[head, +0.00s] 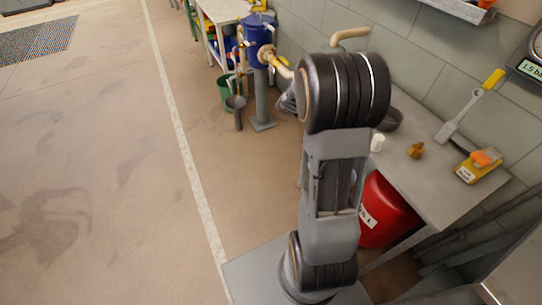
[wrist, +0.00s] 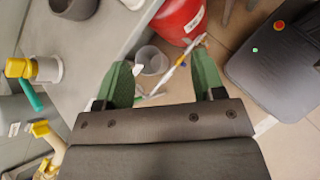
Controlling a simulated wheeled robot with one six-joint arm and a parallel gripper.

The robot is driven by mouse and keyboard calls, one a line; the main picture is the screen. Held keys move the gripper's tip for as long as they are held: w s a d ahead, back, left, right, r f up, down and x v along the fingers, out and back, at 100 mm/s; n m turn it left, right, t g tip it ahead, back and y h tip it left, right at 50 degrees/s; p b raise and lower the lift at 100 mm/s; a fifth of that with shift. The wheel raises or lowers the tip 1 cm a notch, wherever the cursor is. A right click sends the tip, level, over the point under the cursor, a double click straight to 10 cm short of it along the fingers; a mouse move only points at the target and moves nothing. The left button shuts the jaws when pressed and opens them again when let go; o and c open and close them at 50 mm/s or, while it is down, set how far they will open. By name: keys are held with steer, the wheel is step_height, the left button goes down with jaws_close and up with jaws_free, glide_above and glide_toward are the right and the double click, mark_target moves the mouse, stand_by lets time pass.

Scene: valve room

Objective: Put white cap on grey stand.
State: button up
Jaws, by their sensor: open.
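A small white piece, likely the white cap (head: 377,142), sits on the grey bench beside a dark bowl. In the wrist view a white piece, likely the same cap (wrist: 133,4), is cut by the top edge, beyond my fingers. A grey post with a wider cup-like top, possibly the grey stand (head: 237,108), rises from the floor by the green bucket; I cannot confirm it is the stand. My gripper (wrist: 168,82) is open, its green fingers apart, with nothing held between them. In the head view my arm hides the gripper.
The grey bench (head: 440,190) also carries a dark bowl (head: 391,120), a brass fitting (head: 416,151), and a yellow box (head: 466,174). A red drum (head: 386,210) stands under the bench. A blue vessel (head: 258,32) stands behind. The floor at left is clear.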

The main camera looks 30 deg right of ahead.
steer(key=s+a+r+m+t+y, duration=0.1)
steer(key=a+r+m+t+y, duration=0.1)
steer(key=a, duration=0.6)
steer(key=s+a+r+m+t+y, duration=0.2)
steer(key=a+m+t+y, duration=0.1)
steer(key=a, duration=0.6)
steer(key=s+a+r+m+t+y, duration=0.1)
steer(key=a+r+m+t+y, duration=0.1)
steer(key=a, duration=0.7)
steer(key=shift+s+m+t+y, duration=0.3)
steer(key=shift+m+t+y, duration=0.45)
steer(key=shift+y, duration=0.35)
steer(key=shift+r, duration=0.15)
